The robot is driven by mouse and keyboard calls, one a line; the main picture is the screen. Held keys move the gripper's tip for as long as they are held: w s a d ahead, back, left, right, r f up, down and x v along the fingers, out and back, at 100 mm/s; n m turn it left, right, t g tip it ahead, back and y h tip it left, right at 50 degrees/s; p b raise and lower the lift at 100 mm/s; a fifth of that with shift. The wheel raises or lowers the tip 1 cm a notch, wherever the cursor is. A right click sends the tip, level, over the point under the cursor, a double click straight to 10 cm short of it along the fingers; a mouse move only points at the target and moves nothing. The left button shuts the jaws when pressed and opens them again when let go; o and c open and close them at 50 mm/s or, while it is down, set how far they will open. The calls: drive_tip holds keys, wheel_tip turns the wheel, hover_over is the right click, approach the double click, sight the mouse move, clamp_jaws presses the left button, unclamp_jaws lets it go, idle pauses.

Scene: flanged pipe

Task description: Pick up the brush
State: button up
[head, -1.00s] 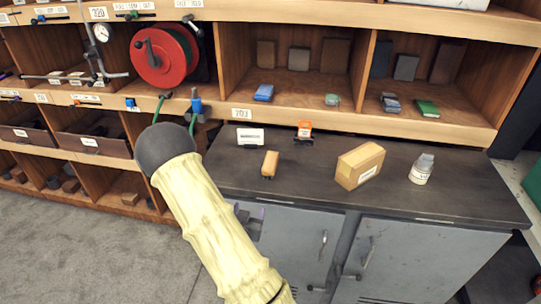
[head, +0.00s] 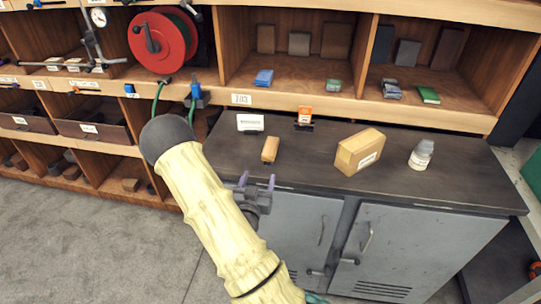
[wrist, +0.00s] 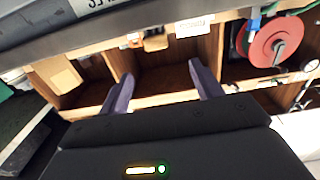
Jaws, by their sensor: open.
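The small tan wooden block on the dark cabinet top (head: 400,192) appears to be the brush (head: 270,149); its bristles cannot be made out. It lies near the middle left of the top. My gripper (head: 257,181) is open and empty, with two purple fingers, in front of the cabinet's front edge and on the near side of the brush. In the wrist view my two fingers (wrist: 160,85) are spread apart with nothing between them. A tan shape that seems to be the brush (wrist: 155,42) shows beyond them there, blurred.
A cardboard box (head: 360,152) and a white bottle (head: 421,155) stand to the right of the brush. A white label card (head: 250,122) and an orange item (head: 305,117) stand behind it. Shelves with a red reel (head: 160,40) rise behind the cabinet.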

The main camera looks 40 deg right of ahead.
sight(269, 149)
drive_tip(key=shift+f+b+x, duration=0.2)
drive_tip(key=shift+b+x, duration=1.05)
drive_tip(key=shift+b, duration=1.85)
drive_tip(key=p+x, duration=0.1)
drive_tip(key=x, duration=0.2)
drive_tip(key=p+x, duration=0.1)
drive_tip(key=x, duration=0.2)
drive_tip(key=shift+w+d+r, duration=0.15)
drive_tip(key=shift+d+r, duration=0.1)
drive_tip(key=shift+d, duration=0.05)
drive_tip(key=shift+w+d+f, duration=0.1)
drive_tip(key=shift+w+d, duration=0.1)
drive_tip(key=shift+d, duration=0.1)
drive_tip(key=p+x, duration=0.2)
drive_tip(key=x, duration=0.3)
drive_tip(key=shift+s+d+f, duration=0.1)
drive_tip(key=shift+d, duration=0.1)
drive_tip(key=shift+c, duration=0.4)
drive_tip(key=c, duration=1.1)
